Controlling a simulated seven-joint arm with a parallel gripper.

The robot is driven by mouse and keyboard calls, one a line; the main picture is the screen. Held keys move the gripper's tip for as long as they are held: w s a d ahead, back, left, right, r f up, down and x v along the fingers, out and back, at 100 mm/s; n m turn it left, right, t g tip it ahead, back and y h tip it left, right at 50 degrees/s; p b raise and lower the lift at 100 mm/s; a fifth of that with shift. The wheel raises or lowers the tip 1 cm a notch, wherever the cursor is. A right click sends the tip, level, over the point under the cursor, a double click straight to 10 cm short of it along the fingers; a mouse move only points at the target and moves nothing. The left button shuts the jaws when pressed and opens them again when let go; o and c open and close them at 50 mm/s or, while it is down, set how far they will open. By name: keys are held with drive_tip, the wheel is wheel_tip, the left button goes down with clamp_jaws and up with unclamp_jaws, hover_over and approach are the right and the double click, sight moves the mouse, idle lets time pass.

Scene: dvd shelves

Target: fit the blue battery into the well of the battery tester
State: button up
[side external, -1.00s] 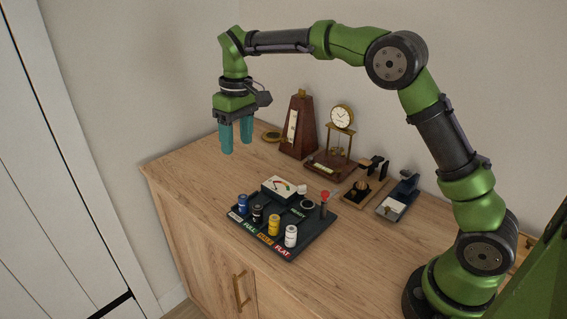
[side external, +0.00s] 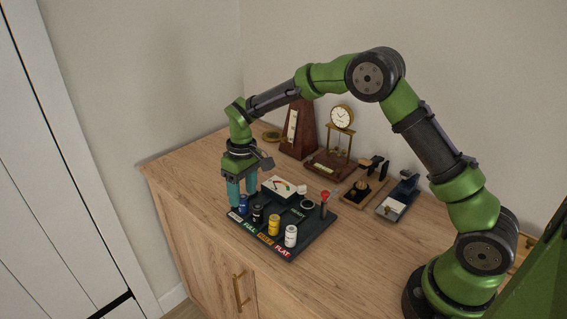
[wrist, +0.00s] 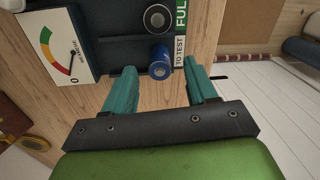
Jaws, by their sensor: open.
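The blue battery (side external: 243,204) stands upright at the left end of the battery row on the dark tester tray (side external: 318,232). In the wrist view the blue battery (wrist: 160,68) is seen from its top, beside the "TO TEST" label. My gripper (side external: 243,196) has its teal fingers low around the battery. In the wrist view my gripper (wrist: 161,78) is open, one finger on each side of the battery, with gaps between. The well (side external: 308,204) is a dark ring on the tester, right of the dial meter (side external: 280,187). The wrist view does not show the well.
A black battery (side external: 257,213), a yellow battery (side external: 274,225) and a white battery (side external: 291,236) stand in the same row. A red-topped post (side external: 324,200) rises near the well. A metronome (side external: 297,130) and a clock (side external: 340,135) stand behind.

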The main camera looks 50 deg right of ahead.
wheel_tip(320, 180, down, 2)
drive_tip(key=shift+a+f, duration=0.1)
drive_tip(key=shift+f, duration=0.1)
clamp_jaws()
drive_tip(key=shift+r, duration=0.15)
